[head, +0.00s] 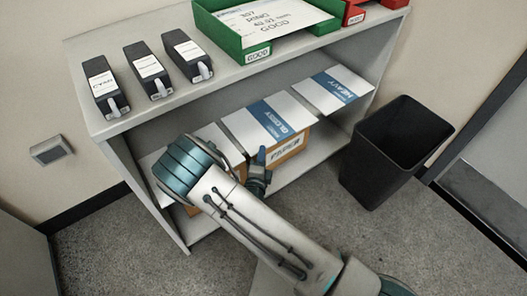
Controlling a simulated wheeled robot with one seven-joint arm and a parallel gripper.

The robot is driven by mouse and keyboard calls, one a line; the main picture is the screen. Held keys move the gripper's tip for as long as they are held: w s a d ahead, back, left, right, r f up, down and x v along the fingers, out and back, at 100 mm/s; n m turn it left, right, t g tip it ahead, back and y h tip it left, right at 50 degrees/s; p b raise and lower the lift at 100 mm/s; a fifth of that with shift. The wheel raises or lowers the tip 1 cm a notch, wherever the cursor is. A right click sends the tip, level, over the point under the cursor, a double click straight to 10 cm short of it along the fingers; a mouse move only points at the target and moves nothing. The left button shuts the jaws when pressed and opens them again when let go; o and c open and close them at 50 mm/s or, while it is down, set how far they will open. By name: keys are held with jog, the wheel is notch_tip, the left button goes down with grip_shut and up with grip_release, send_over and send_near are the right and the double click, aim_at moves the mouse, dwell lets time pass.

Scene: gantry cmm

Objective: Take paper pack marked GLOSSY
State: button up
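The paper pack marked GLOSSY (285,113) is white with a blue band and lies flat in the middle of the lower shelf. Below its front edge is a brown front face with a PAPER label (288,154). My gripper (261,158) is at the front left of this pack, close to its front edge. Whether it touches the pack cannot be told. My arm hides part of the gripper, and its finger opening is not clear.
A pack marked HEAVY (336,88) lies to the right, and another pack (222,140) to the left is partly hidden by my arm. The shelf unit's top (223,88) overhangs them, holding cartridges (147,68), a green tray (231,42) and a red tray (354,14). A black bin (372,165) stands right.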

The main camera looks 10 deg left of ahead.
jog(key=shift+w+a, duration=0.15)
jog(key=shift+w, duration=1.15)
grip_shut()
notch_tip(320, 180, up, 3)
jog(key=p, duration=0.3)
jog(key=shift+f, duration=0.2)
